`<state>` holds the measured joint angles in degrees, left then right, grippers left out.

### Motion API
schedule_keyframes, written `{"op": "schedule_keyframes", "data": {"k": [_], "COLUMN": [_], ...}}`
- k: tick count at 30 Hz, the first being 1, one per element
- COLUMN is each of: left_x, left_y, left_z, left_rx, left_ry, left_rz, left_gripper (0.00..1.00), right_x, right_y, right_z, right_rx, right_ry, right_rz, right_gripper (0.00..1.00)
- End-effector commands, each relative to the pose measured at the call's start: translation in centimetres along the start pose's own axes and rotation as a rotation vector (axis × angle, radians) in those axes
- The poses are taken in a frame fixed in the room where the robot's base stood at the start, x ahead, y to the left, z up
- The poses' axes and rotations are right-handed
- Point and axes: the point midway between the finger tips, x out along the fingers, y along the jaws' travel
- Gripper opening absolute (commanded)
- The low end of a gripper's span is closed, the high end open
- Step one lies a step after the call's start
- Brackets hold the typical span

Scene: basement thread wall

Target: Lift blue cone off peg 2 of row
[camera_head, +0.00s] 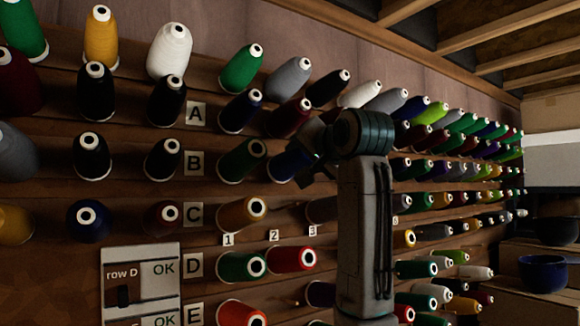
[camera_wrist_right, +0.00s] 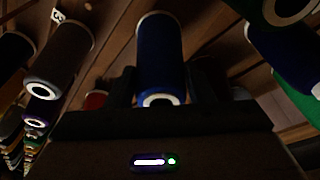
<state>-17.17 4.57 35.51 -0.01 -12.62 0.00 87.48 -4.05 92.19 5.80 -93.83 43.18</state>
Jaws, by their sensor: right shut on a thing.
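The blue cone (camera_head: 286,166) is at the thread wall, right of a green cone in row B, partly hidden by my right gripper (camera_head: 308,150). In the right wrist view the blue cone (camera_wrist_right: 160,55) stands between the two dark fingers of my right gripper (camera_wrist_right: 163,88), its white-ringed end toward the camera. The right gripper is shut on it. I cannot tell whether the cone is still around a peg. My left gripper is not in view.
An orange cone (camera_head: 240,213) sits in row C, with a bare gap to its right under the number 2 column. A red cone (camera_head: 290,260) is below in row D. A row D panel (camera_head: 140,285) hangs lower left. My right arm covers cones behind it.

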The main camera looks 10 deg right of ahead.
Motion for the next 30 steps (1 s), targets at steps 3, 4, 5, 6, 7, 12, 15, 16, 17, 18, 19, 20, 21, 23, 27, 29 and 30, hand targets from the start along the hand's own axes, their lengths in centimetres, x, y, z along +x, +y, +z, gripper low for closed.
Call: {"op": "schedule_keyframes", "data": {"k": [3, 4, 5, 6, 7, 12, 15, 16, 17, 18, 19, 20, 21, 23, 27, 29, 30], "left_x": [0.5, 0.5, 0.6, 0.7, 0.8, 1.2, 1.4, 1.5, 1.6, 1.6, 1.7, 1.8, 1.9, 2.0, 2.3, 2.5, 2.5], "left_y": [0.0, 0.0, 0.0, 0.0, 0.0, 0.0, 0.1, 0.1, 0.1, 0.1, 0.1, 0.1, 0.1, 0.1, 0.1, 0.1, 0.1], "left_z": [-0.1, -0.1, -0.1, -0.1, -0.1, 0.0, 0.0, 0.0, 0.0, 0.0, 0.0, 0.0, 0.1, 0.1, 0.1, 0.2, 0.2], "left_rx": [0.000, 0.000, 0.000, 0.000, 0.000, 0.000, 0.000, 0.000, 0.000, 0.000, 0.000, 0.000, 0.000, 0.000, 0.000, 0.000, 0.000], "left_ry": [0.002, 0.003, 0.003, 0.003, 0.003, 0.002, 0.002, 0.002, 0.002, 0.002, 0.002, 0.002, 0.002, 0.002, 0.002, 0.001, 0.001], "left_rz": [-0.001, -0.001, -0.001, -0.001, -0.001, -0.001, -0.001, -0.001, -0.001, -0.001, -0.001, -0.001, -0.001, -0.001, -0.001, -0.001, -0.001], "left_gripper": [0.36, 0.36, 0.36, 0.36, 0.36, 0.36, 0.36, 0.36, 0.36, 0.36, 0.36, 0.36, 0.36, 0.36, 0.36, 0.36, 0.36], "right_x": [-1.1, -1.3, -1.5, -1.9, -2.1, -3.4, -4.2, -4.4, -4.7, -5.0, -5.2, -5.4, -5.8, -6.2, -7.3, -7.8, -8.1], "right_y": [0.1, 0.1, 0.1, 0.1, 0.1, 0.1, 0.2, 0.2, 0.2, 0.2, 0.2, 0.2, 0.2, 0.2, 0.3, 0.3, 0.3], "right_z": [-0.2, -0.2, -0.3, -0.4, -0.4, -0.7, -0.9, -0.9, -1.0, -1.1, -1.1, -1.2, -1.3, -1.4, -1.6, -1.7, -1.8], "right_rx": [0.000, 0.000, -0.001, -0.001, -0.001, -0.001, -0.001, -0.001, -0.001, -0.001, -0.001, -0.001, -0.001, -0.001, 0.000, 0.000, 0.000], "right_ry": [0.003, 0.003, 0.002, 0.003, 0.003, 0.003, 0.003, 0.003, 0.003, 0.002, 0.002, 0.002, 0.003, 0.003, 0.002, 0.002, 0.002], "right_rz": [-0.002, -0.002, -0.001, -0.002, -0.002, -0.002, -0.001, -0.002, -0.001, -0.001, -0.001, -0.001, -0.002, -0.001, -0.001, -0.001, -0.001], "right_gripper": [0.28, 0.28, 0.28, 0.28, 0.28, 0.28, 0.28, 0.28, 0.28, 0.28, 0.28, 0.28, 0.28, 0.28, 0.28, 0.28, 0.28]}}
